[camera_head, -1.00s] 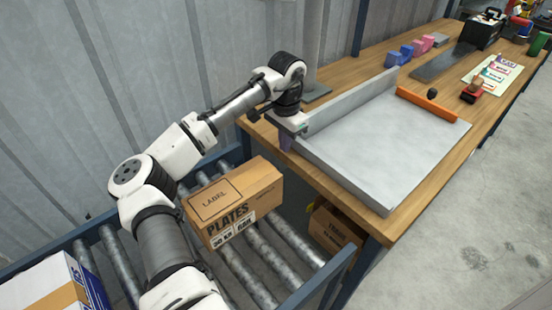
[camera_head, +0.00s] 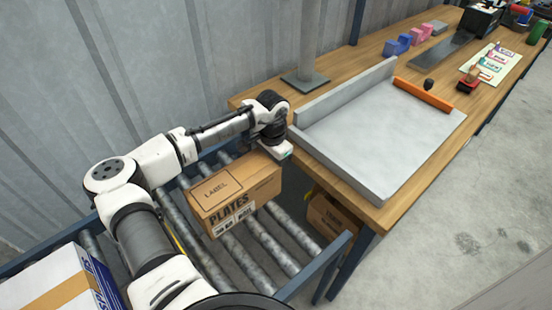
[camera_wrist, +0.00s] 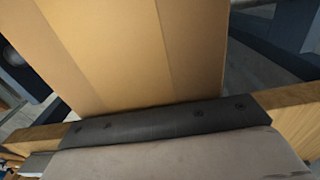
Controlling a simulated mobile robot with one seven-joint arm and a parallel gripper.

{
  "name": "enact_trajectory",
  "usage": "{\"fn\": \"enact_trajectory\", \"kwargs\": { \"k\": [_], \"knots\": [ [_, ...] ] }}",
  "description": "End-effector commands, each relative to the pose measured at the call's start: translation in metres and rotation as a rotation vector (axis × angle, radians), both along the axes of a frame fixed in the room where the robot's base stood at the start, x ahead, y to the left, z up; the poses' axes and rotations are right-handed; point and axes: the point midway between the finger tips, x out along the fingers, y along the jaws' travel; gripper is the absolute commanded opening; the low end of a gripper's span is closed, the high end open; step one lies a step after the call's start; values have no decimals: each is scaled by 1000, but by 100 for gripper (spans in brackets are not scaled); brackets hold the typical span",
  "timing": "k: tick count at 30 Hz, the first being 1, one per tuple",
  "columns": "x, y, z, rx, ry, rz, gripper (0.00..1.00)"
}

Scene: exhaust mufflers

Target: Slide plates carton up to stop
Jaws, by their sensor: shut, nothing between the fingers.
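The plates carton (camera_head: 240,195) is a brown box marked "PLATES". It lies on the roller conveyor (camera_head: 272,232), near the workbench end. My gripper (camera_head: 283,153) points down at the carton's far right end, close to it; its fingertips are hidden, so contact is unclear. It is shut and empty. In the wrist view the carton's tan face (camera_wrist: 140,50) fills the upper middle, above a dark strip with bolts (camera_wrist: 165,120). An orange bar (camera_head: 423,94) crosses the far end of the grey tray (camera_head: 375,140) on the bench; I cannot tell whether it is the stop.
A white and blue carton (camera_head: 65,285) is at the lower left. Another brown box (camera_head: 330,215) sits beneath the wooden workbench (camera_head: 355,203). The conveyor has a blue side rail (camera_head: 318,268).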

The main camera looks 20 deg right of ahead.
Motion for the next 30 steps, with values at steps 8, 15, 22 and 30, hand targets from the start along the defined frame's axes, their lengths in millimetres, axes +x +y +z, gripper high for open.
{"fn": "enact_trajectory", "kwargs": {
  "k": [8, 15, 22, 30],
  "knots": [
    [-1, 4, 1, 0, 1, 1, 0],
    [-16, 43, 1, -2, 5, 4, 0],
    [-24, 66, 1, -1, 0, 2, 0],
    [-24, 67, 0, 0, -1, 0, 0]
  ]
}}
